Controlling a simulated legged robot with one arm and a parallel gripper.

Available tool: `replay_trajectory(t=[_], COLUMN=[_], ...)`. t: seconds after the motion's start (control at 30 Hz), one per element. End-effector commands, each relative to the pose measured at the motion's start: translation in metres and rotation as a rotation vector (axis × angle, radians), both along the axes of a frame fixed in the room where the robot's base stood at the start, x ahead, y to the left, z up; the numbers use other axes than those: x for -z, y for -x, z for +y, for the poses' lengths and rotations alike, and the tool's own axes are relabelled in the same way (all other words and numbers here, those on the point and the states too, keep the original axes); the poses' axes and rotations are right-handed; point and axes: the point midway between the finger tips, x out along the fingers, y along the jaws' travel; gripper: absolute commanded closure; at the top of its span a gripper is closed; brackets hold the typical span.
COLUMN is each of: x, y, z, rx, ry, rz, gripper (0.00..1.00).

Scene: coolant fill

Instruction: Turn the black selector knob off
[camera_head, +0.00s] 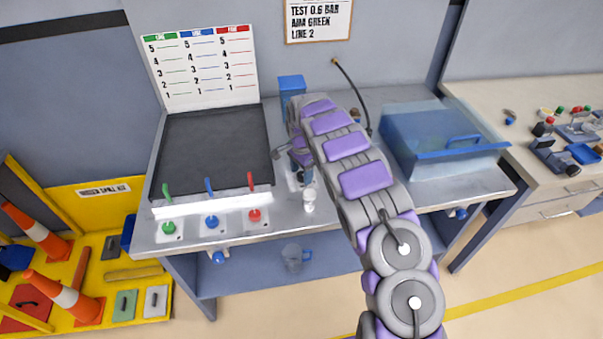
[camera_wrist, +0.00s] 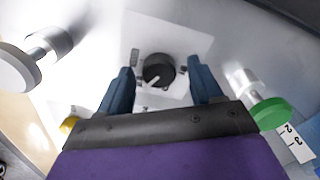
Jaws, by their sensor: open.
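The black selector knob (camera_wrist: 158,70) is in the upper middle of the wrist view, on a pale plate, with a white pointer line slanting to its lower left. My gripper (camera_wrist: 162,66) is open, with one dark blue finger on each side of the knob in the picture. Clear gaps show between the knob and both fingers, and I cannot tell the fingertips' height over the plate. In the head view my arm hides the knob and most of the gripper, which points down at the bench (camera_head: 400,192).
In the wrist view, a round-ended metal fitting (camera_wrist: 50,42) stands left and a green-capped one (camera_wrist: 270,112) right. In the head view, green, blue and red levers (camera_head: 209,187) stand left of my arm, and a clear blue bin (camera_head: 440,150) stands right.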

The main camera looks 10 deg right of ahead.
Motion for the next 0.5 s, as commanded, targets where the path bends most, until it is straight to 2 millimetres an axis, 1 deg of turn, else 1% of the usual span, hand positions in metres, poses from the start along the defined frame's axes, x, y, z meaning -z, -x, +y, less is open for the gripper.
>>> replay_trajectory(t=[0.3,0.5], x=[0.0025,0.0025], y=[0.0002,0.0002], z=[-0.0003,-0.0003], rx=[0.001,0.001], ry=[-0.001,0.000], rz=[0.000,0.001], gripper=[0.35,0.54])
